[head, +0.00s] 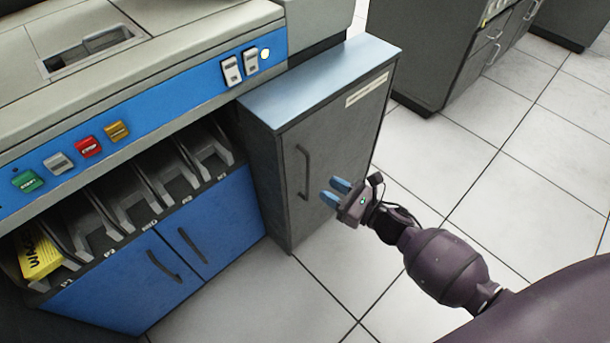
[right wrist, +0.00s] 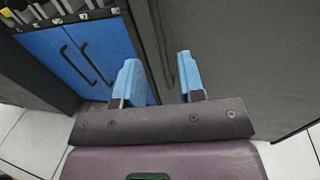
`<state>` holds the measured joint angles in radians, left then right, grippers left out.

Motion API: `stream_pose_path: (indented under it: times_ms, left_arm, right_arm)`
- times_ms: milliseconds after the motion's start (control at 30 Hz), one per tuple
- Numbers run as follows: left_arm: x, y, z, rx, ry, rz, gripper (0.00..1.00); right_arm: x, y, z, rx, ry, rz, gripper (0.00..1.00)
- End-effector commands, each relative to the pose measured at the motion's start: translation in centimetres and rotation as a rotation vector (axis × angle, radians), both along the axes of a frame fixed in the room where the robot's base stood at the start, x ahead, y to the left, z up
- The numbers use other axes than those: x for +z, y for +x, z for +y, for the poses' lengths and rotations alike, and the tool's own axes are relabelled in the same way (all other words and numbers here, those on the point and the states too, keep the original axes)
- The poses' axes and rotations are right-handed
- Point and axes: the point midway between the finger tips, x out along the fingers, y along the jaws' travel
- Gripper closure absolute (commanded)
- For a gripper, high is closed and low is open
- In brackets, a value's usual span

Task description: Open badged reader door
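A grey cabinet door (head: 345,143) faces right in the head view, with a pale label (head: 366,89) near its top edge, too small to read. Its dark vertical bar handle (head: 305,172) is on the door's left side. The door looks shut. My right gripper (head: 334,192) has two blue fingers spread apart with nothing held. It is just right of the handle's lower end in the head view, apparently clear of it. In the right wrist view the open fingers (right wrist: 160,78) point toward the grey front, and the handle shows between them. My left gripper is not in view.
Left of the cabinet stands a machine with a blue button panel (head: 150,120), open card slots (head: 130,205) and blue lower doors (head: 205,230) with dark handles. A yellow item (head: 38,254) lies in the leftmost slot. White tiled floor (head: 440,160) is free to the right.

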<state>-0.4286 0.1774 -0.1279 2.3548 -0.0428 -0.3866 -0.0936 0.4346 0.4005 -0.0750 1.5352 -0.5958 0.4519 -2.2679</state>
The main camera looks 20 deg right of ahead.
Motion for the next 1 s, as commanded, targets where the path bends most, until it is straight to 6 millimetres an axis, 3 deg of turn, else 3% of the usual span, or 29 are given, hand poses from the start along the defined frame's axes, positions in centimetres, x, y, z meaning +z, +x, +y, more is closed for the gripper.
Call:
stream_pose_path:
  times_ms: [400, 867, 1000]
  left_arm:
    - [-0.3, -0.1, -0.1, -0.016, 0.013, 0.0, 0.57]
    - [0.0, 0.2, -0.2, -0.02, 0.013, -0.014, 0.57]
    - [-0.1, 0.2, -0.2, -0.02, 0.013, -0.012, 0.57]
  right_arm:
    - [-0.3, 5.3, 3.2, -0.001, 0.003, 0.005, 0.64]
    - [-0.1, 6.2, 3.8, -0.001, 0.002, 0.004, 0.64]
    - [-0.1, 6.2, 3.8, -0.001, 0.002, 0.004, 0.84]
